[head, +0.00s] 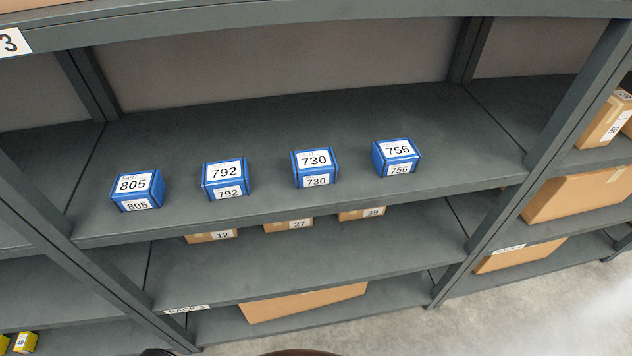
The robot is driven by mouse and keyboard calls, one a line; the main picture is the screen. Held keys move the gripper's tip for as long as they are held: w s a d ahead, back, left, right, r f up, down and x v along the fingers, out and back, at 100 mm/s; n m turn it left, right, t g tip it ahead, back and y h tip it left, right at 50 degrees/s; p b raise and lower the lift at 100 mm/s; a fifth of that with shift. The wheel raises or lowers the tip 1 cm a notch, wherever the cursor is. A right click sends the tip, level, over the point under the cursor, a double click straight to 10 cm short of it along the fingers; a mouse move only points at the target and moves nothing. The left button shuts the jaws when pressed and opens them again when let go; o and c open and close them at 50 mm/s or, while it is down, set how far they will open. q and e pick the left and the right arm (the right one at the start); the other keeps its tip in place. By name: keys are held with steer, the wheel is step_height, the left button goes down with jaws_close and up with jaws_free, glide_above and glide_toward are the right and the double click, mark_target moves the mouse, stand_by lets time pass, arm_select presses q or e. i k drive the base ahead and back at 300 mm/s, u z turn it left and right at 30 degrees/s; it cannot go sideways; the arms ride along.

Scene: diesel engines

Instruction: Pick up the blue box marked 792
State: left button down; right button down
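The blue box marked 792 (206,186) sits upright on the grey shelf (300,118). White labels with its number show on its top and front. It is second from the left in a row of blue boxes, apart from its neighbours and a little back from the shelf's front edge. Neither of my grippers can be made out in the head view.
Box 805 (116,196) stands left of it, box 730 (297,168) and box 756 (378,160) to its right. Shelf uprights (560,120) flank the bay and an upper shelf edge (250,16) crosses above. Cardboard boxes (310,302) sit lower.

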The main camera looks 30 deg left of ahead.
mark_target(221, 179)
steer(key=u, duration=1)
